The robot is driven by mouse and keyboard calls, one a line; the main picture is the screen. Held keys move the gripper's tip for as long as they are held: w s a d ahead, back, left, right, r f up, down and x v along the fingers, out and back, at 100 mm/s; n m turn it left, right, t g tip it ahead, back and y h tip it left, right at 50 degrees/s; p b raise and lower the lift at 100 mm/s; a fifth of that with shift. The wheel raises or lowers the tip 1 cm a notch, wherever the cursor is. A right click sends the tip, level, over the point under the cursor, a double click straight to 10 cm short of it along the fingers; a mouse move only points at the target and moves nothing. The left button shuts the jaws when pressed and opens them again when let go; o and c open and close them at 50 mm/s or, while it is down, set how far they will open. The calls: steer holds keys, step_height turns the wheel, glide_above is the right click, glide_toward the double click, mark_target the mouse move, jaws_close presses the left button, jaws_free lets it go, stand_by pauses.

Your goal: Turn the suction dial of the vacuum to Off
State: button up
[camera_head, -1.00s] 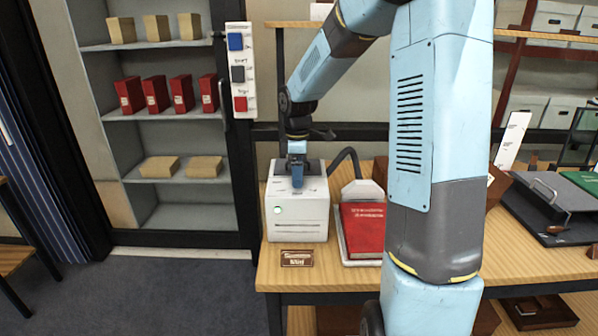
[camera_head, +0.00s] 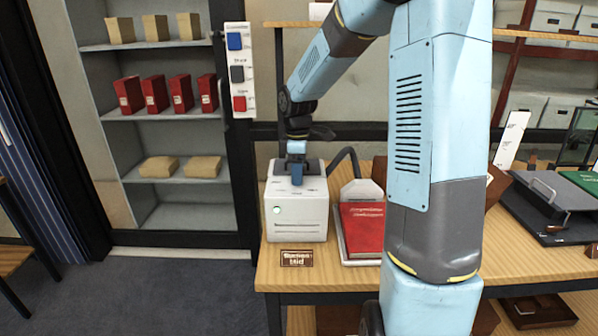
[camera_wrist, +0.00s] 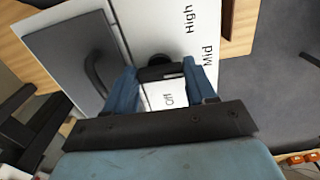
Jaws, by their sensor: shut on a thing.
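The vacuum (camera_head: 296,217) is a white box on the wooden table, with a green light on its front. In the wrist view, its white top (camera_wrist: 150,22) carries the printed words High, Mid and Off. The dark suction dial (camera_wrist: 160,72) sits between my two blue fingertips. My gripper (camera_wrist: 163,78) points down and is shut on the dial; it also shows above the vacuum in the head view (camera_head: 297,178). The Off label is seen between the fingers. The dial's pointer is largely hidden, so I cannot tell its exact setting. A small brown sign (camera_head: 297,258) in front appears to read Suction Mid.
A grey hose (camera_head: 345,156) rises behind the vacuum. A red book (camera_head: 362,228) lies in a tray to the right. A label panel (camera_head: 238,72) hangs by the shelf at left. A dark press-like board (camera_head: 540,215) stands at right.

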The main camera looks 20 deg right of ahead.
steer(key=shift+a, duration=0.15)
steer(key=m, duration=0.4)
steer(key=shift+a, duration=0.1)
steer(key=m, duration=0.4)
steer(key=shift+m, duration=0.3)
steer(key=m, duration=0.4)
steer(key=shift+r+m, duration=0.1)
steer(key=shift+m, duration=0.2)
steer(key=m, duration=0.4)
steer(key=shift+w, duration=0.1)
steer(key=shift+m, duration=0.3)
steer(key=o, duration=1)
steer(key=shift+o, duration=0.2)
